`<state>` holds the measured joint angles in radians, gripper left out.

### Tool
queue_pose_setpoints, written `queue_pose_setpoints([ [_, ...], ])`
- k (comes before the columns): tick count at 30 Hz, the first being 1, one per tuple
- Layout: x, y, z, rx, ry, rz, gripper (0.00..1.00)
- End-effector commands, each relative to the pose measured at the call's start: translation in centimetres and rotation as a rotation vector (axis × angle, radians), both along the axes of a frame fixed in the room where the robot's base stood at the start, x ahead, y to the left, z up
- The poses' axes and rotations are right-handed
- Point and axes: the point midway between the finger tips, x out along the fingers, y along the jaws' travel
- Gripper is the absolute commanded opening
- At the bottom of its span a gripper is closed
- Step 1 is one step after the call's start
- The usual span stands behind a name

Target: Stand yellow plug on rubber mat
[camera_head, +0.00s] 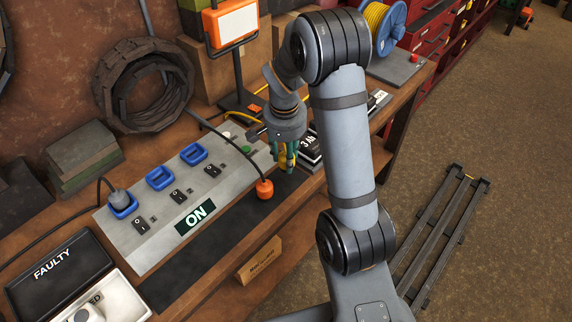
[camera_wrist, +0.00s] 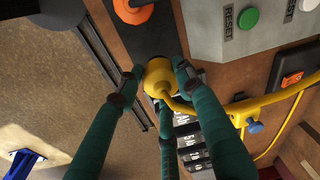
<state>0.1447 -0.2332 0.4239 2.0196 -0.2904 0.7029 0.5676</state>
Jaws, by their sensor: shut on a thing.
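My gripper (camera_head: 285,158) has green fingers and is shut on the yellow plug (camera_wrist: 159,76). The plug's yellow cable runs off to the right in the wrist view. In the head view the plug is small and mostly hidden between the fingers. The rubber mat (camera_head: 225,248) is a long black strip along the front of the grey socket box. In the wrist view the mat (camera_wrist: 147,32) passes behind the plug, near the mat's far end. I cannot tell whether the plug touches it.
An orange plug (camera_head: 264,188) stands on the mat, left of my gripper. The grey socket box (camera_head: 150,232) has blue sockets, switches and an ON sign. Dark boxes with amp labels (camera_wrist: 193,150) lie close beside the fingers. A wooden label block (camera_head: 260,262) sits at the bench's front edge.

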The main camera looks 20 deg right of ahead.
Motion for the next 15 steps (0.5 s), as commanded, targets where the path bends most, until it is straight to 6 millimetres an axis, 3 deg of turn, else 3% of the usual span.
queue_pose_setpoints([
  [8,-0.1,0.0,-3.6,0.0,0.005,0.0,0.08],
  [15,0.0,0.0,-4.0,0.001,0.001,-0.001,0.08],
])
